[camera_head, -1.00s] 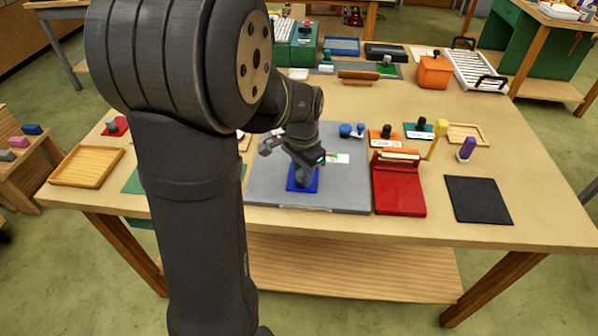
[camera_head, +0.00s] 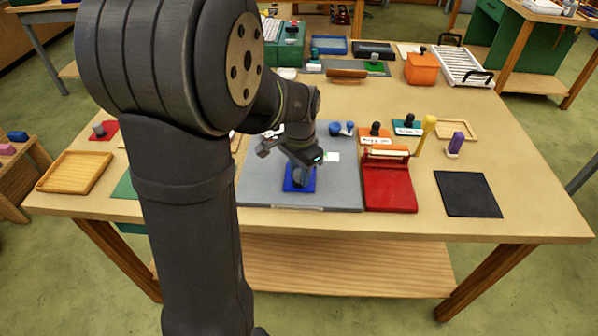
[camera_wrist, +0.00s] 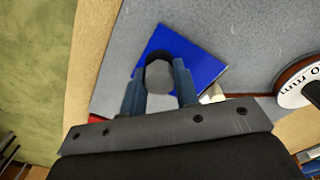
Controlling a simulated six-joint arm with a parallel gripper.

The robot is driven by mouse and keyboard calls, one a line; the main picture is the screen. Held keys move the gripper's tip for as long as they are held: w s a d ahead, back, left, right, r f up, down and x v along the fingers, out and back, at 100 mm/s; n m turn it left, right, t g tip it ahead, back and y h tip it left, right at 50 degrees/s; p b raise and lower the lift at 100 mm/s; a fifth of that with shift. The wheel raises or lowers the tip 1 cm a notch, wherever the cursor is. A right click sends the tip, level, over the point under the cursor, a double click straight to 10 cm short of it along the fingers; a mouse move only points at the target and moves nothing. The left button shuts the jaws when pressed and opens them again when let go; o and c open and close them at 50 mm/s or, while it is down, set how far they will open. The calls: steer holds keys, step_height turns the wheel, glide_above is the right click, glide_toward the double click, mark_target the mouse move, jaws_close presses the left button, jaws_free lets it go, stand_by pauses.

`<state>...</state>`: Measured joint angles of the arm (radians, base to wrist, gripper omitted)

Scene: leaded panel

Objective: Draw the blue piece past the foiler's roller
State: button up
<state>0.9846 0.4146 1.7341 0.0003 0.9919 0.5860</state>
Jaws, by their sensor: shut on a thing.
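The blue piece (camera_head: 290,184) is a flat square on the grey board (camera_head: 262,185), near its front edge. It also shows in the wrist view (camera_wrist: 205,62), with a grey round knob (camera_wrist: 160,75) on it. My gripper (camera_wrist: 158,82) is shut on this knob, one finger on each side. In the head view my gripper (camera_head: 303,172) is above the piece and hides part of it. A red device (camera_head: 388,188) with a pale roller (camera_head: 387,151) along its back stands just right of the board; it looks like the foiler.
A black mat (camera_head: 467,195) lies to the right of the red device. An orange block (camera_head: 374,139), a yellow-handled tool (camera_head: 427,130) and a purple-topped piece (camera_head: 455,145) stand behind. A blue dumbbell-shaped thing (camera_head: 341,128) is at the board's back edge. A wooden tray (camera_head: 75,172) is at left.

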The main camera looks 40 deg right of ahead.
steer(key=shift+s+d, duration=0.15)
steer(key=shift+d, duration=0.05)
steer(key=shift+s+d, duration=0.55)
steer(key=shift+s, duration=0.1)
steer(key=shift+s+a, duration=0.7)
steer(key=shift+a, duration=0.05)
steer(key=shift+s+a+r, duration=0.35)
steer(key=shift+r, duration=0.5)
steer(key=shift+s+a+r, duration=0.35)
steer(key=shift+a+r, duration=0.05)
steer(key=shift+r, duration=0.4)
steer(key=shift+s+a+r, duration=0.35)
steer(key=shift+r, duration=0.5)
